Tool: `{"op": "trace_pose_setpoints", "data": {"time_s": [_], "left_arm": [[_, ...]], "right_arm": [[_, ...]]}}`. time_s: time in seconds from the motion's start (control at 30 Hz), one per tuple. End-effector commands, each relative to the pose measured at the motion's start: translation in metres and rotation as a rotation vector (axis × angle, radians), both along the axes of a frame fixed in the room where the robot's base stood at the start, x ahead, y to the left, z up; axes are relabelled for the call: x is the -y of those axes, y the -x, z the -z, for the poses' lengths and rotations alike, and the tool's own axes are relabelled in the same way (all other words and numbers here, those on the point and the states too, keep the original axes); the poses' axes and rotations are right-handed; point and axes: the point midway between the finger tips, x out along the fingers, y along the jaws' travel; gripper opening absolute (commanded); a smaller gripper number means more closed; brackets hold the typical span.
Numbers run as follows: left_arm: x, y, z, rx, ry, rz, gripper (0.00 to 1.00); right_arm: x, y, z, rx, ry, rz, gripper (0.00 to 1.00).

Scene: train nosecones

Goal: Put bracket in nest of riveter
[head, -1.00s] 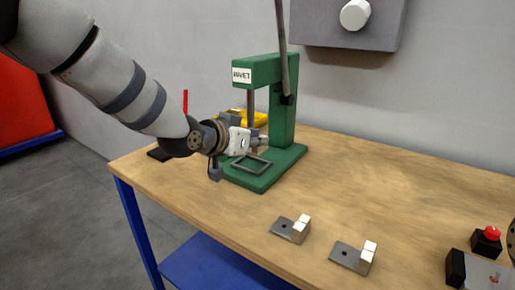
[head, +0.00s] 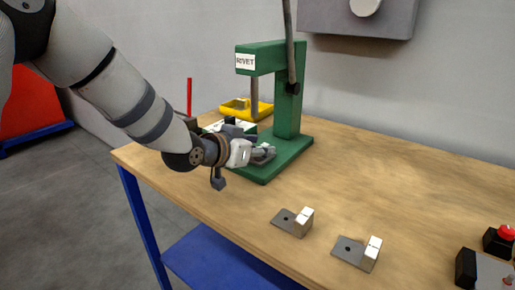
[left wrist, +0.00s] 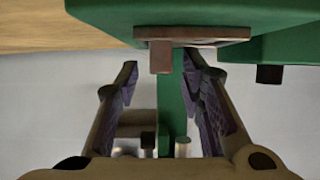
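The green riveter (head: 288,112) stands at the back of the table, its lever rising from the arm. My left gripper (head: 266,153) is low over its base and covers most of the nest. In the left wrist view, which looks upside down, a brown plate with a short upright tab (left wrist: 161,57), seemingly the bracket, lies against the green base (left wrist: 200,14). The open fingers (left wrist: 160,66) stand on either side of the tab with gaps, apart from it. Whether the plate is fully inside the nest frame cannot be seen. My right gripper is out of view.
A yellow tray (head: 237,110) is behind the riveter. A red button box (head: 499,240) is at the right. The middle table is clear.

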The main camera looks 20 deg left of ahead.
Motion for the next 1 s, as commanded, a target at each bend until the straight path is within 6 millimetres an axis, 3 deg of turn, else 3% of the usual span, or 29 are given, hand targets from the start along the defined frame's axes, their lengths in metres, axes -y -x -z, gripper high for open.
{"op": "trace_pose_setpoints", "data": {"time_s": [0.23,0.47,0.7,1.0], "left_arm": [[-0.004,0.009,-0.009,0.007,0.001,-0.001,0.35],[-0.019,0.057,-0.037,0.017,0.002,-0.001,0.35],[-0.035,0.097,-0.045,0.003,0.001,-0.001,0.35],[-0.037,0.104,-0.047,0.002,0.001,0.0,0.35]], "right_arm": [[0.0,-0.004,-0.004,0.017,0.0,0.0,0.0],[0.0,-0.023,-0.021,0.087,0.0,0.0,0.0],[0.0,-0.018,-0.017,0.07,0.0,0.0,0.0],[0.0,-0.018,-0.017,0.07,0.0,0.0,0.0]]}}
